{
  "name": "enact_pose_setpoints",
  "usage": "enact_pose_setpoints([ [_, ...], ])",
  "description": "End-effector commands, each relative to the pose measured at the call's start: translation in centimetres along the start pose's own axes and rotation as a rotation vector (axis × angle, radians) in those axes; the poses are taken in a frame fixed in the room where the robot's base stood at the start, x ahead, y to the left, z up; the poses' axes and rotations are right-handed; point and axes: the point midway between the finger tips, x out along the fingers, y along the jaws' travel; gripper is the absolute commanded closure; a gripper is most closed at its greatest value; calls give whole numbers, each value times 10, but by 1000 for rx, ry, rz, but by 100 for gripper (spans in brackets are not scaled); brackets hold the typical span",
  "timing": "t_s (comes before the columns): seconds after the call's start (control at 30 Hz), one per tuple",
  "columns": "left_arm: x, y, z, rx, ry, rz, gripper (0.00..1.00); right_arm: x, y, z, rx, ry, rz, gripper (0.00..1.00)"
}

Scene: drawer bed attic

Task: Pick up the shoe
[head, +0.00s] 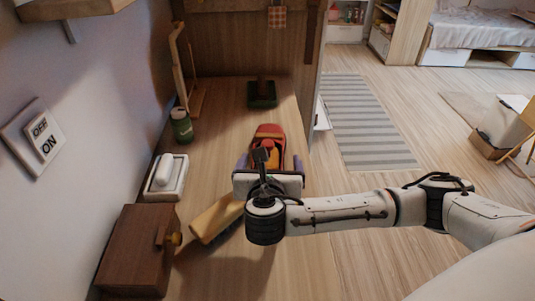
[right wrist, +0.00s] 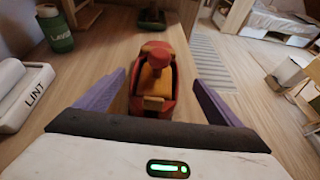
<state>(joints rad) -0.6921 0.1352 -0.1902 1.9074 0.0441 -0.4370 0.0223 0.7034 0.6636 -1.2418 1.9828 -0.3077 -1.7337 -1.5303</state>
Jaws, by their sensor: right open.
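The red shoe (head: 268,131), with a yellow-orange inside, lies on the wooden surface in the middle of the head view. In the right wrist view the shoe (right wrist: 147,102) sits between the two purple fingers, with a gap on each side. A rounded red part sticks up from it. My right gripper (head: 270,162) is open and points at the shoe from the near side. It also shows in the right wrist view (right wrist: 160,78), holding nothing. My wrist hides the near end of the shoe in the head view. My left gripper is not in view.
A dark green container (head: 181,127) and a white lint holder (head: 166,177) stand to the left. A brown wooden box (head: 139,247) and a yellow block-like piece (head: 215,220) lie nearer. A green-based stand (head: 262,94) is behind the shoe. A striped rug (head: 368,120) lies right.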

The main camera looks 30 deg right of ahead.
Motion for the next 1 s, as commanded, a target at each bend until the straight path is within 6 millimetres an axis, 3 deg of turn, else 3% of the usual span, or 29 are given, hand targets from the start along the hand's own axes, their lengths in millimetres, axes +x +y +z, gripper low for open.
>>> enact_pose_setpoints([
  [0.4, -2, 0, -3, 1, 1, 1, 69, 49, 6, -7, 0, -1, -1, 12],
  [0.7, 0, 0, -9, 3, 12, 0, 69, 54, 7, -8, 0, 1, 1, 12],
  [1.0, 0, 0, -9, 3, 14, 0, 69, 54, 6, -8, 0, 1, 1, 63],
])
